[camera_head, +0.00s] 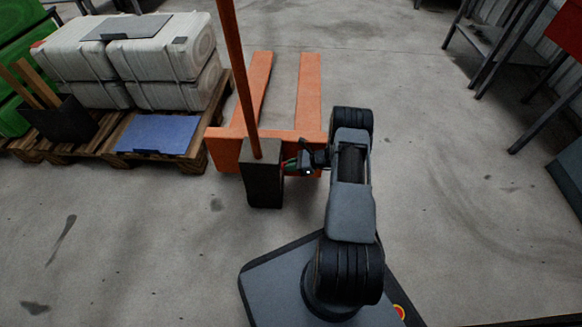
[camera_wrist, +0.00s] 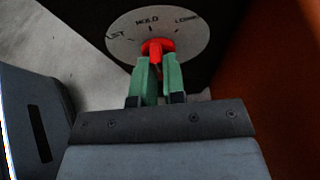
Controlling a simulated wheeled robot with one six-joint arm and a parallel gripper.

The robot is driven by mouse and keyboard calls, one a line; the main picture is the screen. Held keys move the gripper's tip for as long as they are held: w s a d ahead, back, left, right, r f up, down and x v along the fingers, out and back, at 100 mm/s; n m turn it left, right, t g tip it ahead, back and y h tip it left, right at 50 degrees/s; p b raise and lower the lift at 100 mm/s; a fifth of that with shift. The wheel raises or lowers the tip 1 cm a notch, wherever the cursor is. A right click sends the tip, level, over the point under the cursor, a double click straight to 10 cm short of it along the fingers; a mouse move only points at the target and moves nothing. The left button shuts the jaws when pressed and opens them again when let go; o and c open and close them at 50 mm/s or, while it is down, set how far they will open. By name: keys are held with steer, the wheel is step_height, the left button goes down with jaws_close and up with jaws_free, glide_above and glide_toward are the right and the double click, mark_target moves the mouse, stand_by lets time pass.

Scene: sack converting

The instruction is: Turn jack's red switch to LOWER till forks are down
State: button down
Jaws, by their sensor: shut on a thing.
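The orange pallet jack (camera_head: 225,150) stands ahead of me, its two forks (camera_head: 309,85) pointing away. How high the forks sit above the floor is hard to tell. A dark control box (camera_head: 262,185) stands at the foot of its tall orange handle (camera_head: 237,62). In the wrist view, a round grey dial (camera_wrist: 192,42) reads HOLD at the top, LOWER to the right and a partly legible label to the left. The red switch (camera_wrist: 157,48) is at its middle, roughly in line with HOLD. My gripper (camera_wrist: 159,68) has its green fingers shut on the switch.
Left of the jack, a wooden pallet (camera_head: 188,160) carries white containers (camera_head: 160,60), a blue panel (camera_head: 157,135) and a dark bin (camera_head: 60,122). Metal racks (camera_head: 490,45) stand at the right. The floor between is clear.

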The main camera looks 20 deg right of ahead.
steer(key=shift+w+a+m+g+y+b, duration=0.1)
steer(key=shift+w+m+g+y+b, duration=0.15)
steer(key=shift+m+g+y+b, duration=0.65)
steer(key=shift+r+m+p, duration=0.1)
steer(key=shift+m+p, duration=0.2)
steer(key=shift+m, duration=0.2)
steer(key=c, duration=1.3)
jaws_free()
steer(key=shift+o, duration=0.5)
steer(key=shift+a, duration=0.2)
steer(key=shift+d, duration=0.15)
steer(key=shift+s+d+h, duration=0.1)
steer(key=shift+d+h, duration=0.05)
steer(key=shift+h, duration=0.15)
